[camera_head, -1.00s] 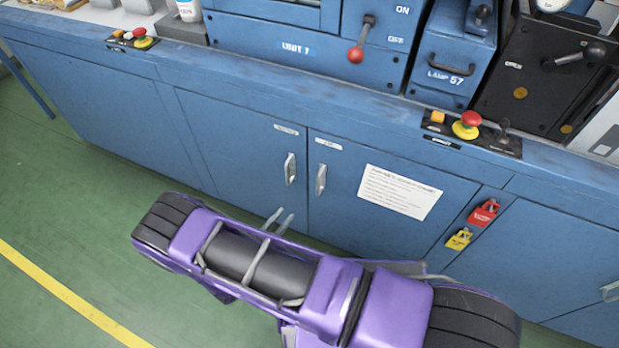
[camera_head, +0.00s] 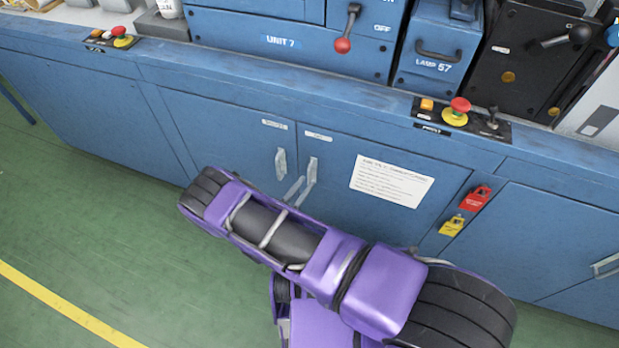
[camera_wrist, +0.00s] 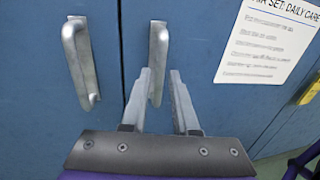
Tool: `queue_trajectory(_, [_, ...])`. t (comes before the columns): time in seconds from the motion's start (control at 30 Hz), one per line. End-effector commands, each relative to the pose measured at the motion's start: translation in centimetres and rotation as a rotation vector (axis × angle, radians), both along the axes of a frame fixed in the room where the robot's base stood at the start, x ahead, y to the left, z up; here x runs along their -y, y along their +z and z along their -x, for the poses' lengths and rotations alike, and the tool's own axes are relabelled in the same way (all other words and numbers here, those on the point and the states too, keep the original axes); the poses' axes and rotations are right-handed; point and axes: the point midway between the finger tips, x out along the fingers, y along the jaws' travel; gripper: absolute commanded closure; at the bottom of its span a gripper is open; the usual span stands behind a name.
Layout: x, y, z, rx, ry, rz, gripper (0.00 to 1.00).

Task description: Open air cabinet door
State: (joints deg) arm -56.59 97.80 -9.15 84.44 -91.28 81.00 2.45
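Two blue cabinet doors meet at a seam, each with a vertical silver handle beside it. The right door (camera_head: 345,215) carries a white notice (camera_head: 392,181); both doors look shut. Its handle (camera_head: 313,171) also shows in the wrist view (camera_wrist: 157,50). The left door's handle (camera_head: 281,163) is in the wrist view too (camera_wrist: 78,55). The small labels above the handles are too blurred to read. My gripper (camera_head: 299,186) is open just below the right door's handle. In the wrist view my fingers (camera_wrist: 161,72) lie either side of that handle's lower part; contact is unclear.
A control panel with a red button (camera_head: 460,105) sits on the ledge above. Green floor (camera_head: 90,220) is clear at the left.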

Motion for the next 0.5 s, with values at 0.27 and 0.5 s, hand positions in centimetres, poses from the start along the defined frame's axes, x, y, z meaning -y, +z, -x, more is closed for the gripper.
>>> queue_trajectory(0.27, [1.7,0.0,-2.7,0.0,0.0,0.0,0.72])
queue_trajectory(0.5, [1.8,0.0,-3.1,-0.001,0.001,0.0,0.72])
